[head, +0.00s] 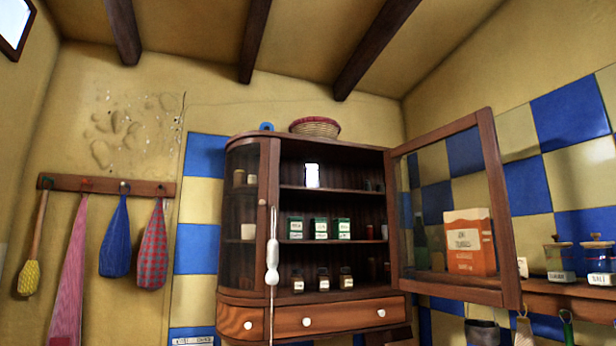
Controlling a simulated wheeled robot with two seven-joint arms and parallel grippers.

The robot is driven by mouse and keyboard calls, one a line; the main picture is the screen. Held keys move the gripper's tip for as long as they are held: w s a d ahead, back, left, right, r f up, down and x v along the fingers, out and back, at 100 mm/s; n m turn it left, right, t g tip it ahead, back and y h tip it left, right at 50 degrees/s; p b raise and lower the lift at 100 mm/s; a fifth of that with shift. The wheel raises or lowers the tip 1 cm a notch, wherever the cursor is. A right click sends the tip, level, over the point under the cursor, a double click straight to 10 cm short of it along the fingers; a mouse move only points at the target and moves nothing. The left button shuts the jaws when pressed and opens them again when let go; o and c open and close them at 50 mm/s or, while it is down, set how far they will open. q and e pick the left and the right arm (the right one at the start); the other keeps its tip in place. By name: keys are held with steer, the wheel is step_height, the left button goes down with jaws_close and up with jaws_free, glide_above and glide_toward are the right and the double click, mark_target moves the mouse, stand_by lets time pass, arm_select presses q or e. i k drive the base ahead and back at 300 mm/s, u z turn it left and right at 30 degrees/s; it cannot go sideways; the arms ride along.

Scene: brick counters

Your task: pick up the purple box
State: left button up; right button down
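I see no purple box in the head view. An orange and white box (470,242) shows through the open glass door at the right, above a wooden shelf. Three small green boxes (319,228) stand in a row on the middle shelf of the wooden cabinet (340,190). Neither of my grippers is in view.
The glass door (490,190) stands open to the right. A wicker basket (315,127) sits on the cabinet top. Small jars (323,279) line the lower shelf. Cloths (116,240) hang from a rack at left. Labelled jars (600,262) stand on the right shelf.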

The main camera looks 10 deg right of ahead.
mark_target(311, 171)
steer(key=k, duration=0.25)
steer(key=u, duration=1)
steer(key=i, duration=0.8)
steer(key=z, duration=2.45)
